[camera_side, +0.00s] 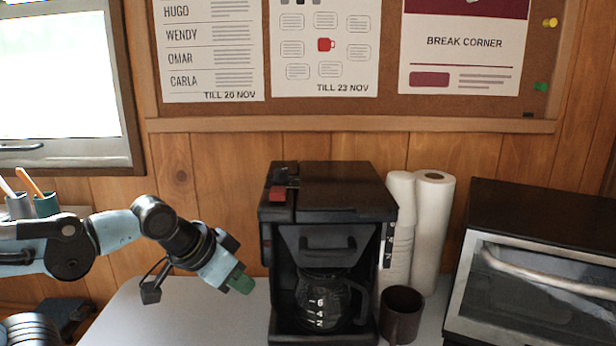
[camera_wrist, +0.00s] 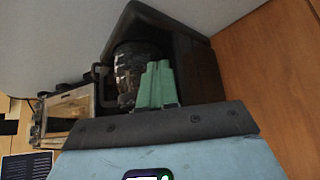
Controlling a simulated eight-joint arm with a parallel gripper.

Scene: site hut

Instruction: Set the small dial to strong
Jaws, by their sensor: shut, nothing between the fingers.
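A black coffee maker (camera_side: 335,187) stands on the pale table against the wooden wall, with a glass carafe (camera_side: 322,298) inside. A red part (camera_side: 277,194) sits at its top left front corner. I cannot make out a small dial or a "strong" mark in either view. My gripper (camera_side: 241,283), with green fingers, is shut and empty, left of the coffee maker and apart from it, above the table. In the wrist view the green fingers (camera_wrist: 157,86) are together in front of the tilted coffee maker (camera_wrist: 203,76) and its carafe (camera_wrist: 134,68).
A toaster oven (camera_side: 545,215) is farther right. Pen cups (camera_side: 46,205) are at the left. The table (camera_side: 185,318) left of the coffee maker is clear.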

